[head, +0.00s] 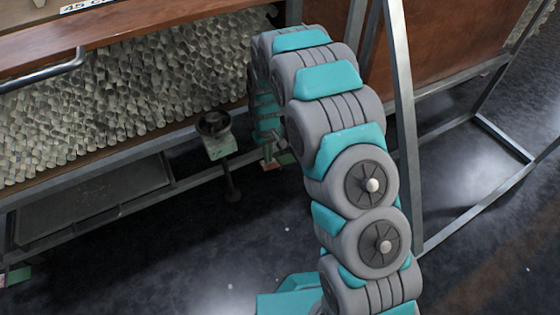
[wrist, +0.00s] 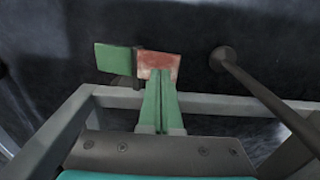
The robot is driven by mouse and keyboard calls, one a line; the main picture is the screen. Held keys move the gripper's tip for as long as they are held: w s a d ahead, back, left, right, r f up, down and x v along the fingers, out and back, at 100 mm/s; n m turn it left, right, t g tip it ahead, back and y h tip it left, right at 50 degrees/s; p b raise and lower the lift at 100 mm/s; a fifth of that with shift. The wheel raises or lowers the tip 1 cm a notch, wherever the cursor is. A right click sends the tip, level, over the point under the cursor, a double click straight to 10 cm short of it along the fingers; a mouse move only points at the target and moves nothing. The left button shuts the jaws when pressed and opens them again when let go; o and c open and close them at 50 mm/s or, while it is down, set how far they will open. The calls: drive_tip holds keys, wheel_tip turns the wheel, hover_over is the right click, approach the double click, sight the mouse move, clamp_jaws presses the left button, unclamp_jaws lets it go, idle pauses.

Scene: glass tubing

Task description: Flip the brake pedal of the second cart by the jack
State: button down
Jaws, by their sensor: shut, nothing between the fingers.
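The cart's brake pedal shows in the wrist view as a green plate (wrist: 115,58) joined to a worn red plate (wrist: 160,60). In the head view its red part (head: 285,159) shows low under the cart, partly hidden by my arm. My gripper (wrist: 159,74) is shut and empty, its green fingertips overlapping the near edge of the red plate. I cannot tell whether they touch it. The jack (head: 215,135) has a dark handwheel on top, left of my gripper (head: 268,162) in the head view. Its leg and round foot (wrist: 222,58) are right of the pedal in the wrist view.
The cart's grey frame bar (wrist: 210,103) crosses just below the fingers in the wrist view. Glass tubes (head: 120,90) fill the cart above. Another green and red pedal (head: 15,277) is at the far left. A metal frame (head: 405,130) stands right of my arm. Dark floor is open in front.

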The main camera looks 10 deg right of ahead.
drive_tip(key=shift+f, duration=1.35)
idle(0.6)
drive_tip(key=shift+r, duration=0.15)
drive_tip(key=shift+r+p, duration=0.9)
drive_tip(key=shift+r, duration=2.5)
